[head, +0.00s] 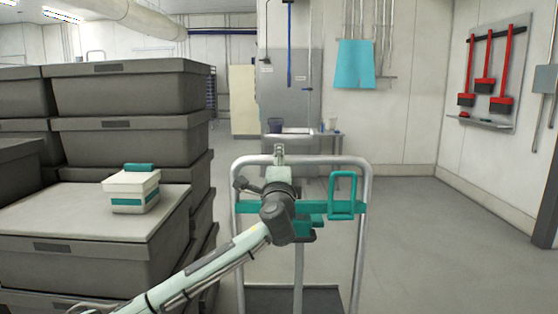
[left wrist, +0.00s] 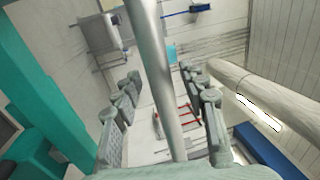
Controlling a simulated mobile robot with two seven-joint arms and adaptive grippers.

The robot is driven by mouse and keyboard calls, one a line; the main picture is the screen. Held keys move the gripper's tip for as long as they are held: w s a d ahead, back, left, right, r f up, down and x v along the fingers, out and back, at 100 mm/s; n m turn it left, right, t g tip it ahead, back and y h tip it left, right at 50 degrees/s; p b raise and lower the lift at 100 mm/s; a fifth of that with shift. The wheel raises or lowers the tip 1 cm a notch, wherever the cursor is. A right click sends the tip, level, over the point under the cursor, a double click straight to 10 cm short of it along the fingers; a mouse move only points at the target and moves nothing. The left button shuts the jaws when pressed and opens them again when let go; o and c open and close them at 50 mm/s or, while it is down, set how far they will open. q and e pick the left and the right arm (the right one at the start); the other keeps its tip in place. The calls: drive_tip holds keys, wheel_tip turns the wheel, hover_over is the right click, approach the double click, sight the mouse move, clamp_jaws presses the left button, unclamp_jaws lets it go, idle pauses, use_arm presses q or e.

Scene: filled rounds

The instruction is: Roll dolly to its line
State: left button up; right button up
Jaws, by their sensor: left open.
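The dolly (head: 363,240) stands upright ahead of me, with a grey tubular frame, a teal crossbar (head: 256,207) with a teal loop, and a dark deck (head: 270,298) low down, cut by the picture's bottom edge. My left gripper (head: 280,152) is at the middle of the frame's top bar. In the left wrist view the bar (left wrist: 155,50) runs between the fingers of my left gripper (left wrist: 161,85), which stand apart on both sides of it. The fingers look clear of the bar. My right gripper is out of view. I see no floor line.
A bench (head: 330,137) stands behind the dolly. Floor (head: 430,240) is clear to the right, up to the wall with red tools (head: 484,75).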

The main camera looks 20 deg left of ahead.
use_arm(q)
drive_tip(key=shift+w, duration=0.2)
drive_tip(key=shift+c, duration=0.4)
clamp_jaws()
